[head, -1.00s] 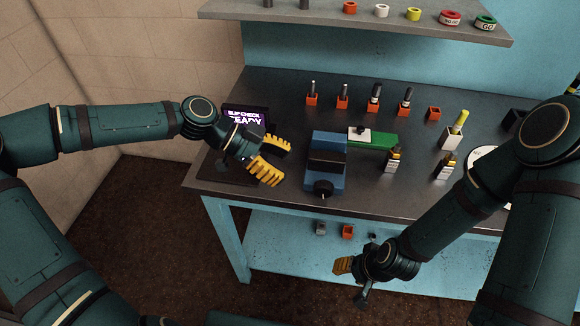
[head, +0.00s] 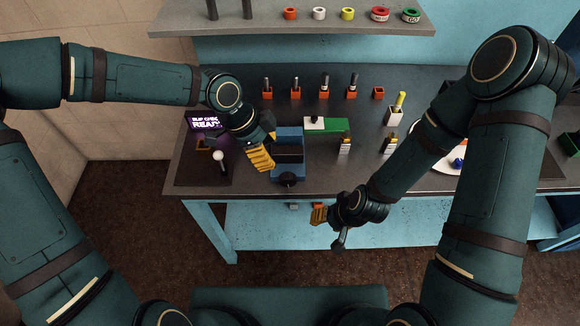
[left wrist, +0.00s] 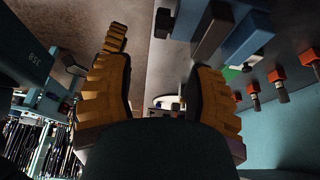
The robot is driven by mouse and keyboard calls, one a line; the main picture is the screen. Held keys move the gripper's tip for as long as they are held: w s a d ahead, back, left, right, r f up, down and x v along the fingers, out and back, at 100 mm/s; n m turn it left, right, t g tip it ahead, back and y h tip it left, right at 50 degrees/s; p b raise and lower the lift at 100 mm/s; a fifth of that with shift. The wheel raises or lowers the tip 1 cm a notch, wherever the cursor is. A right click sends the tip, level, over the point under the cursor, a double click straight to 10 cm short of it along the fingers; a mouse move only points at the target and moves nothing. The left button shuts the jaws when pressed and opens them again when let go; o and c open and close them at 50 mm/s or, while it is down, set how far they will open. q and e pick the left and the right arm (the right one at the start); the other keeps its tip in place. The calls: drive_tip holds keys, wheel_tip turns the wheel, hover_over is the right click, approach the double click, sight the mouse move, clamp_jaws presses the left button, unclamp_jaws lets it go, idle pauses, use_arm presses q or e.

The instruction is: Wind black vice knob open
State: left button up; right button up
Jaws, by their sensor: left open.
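The blue vice (head: 289,160) stands near the front edge of the dark bench, and its black knob (head: 288,180) faces the front. A green bar (head: 335,125) lies behind the vice's top. My left gripper (head: 270,151), with yellow ridged fingers, is open at the left side of the vice, level with its body and not around the knob. In the left wrist view, the open fingers (left wrist: 160,80) have nothing between them that I can see held, and the blue vice (left wrist: 248,38) is at upper right. My right gripper (head: 319,214) hangs in front of the bench; its jaws are unclear.
Several orange holders with pins (head: 325,90) stand along the back of the bench. A white holder with a yellow tool (head: 394,115) and small bottles stand right of the vice. A display (head: 204,121) and a white-knobbed lever (head: 219,158) are at left. A shelf (head: 290,24) hangs behind.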

sight(288, 176)
use_arm(q)
drive_tip(key=b+x, duration=0.3)
drive_tip(key=x, duration=1)
drive_tip(key=shift+d+f, duration=0.1)
drive_tip(key=shift+f, duration=0.25)
clamp_jaws()
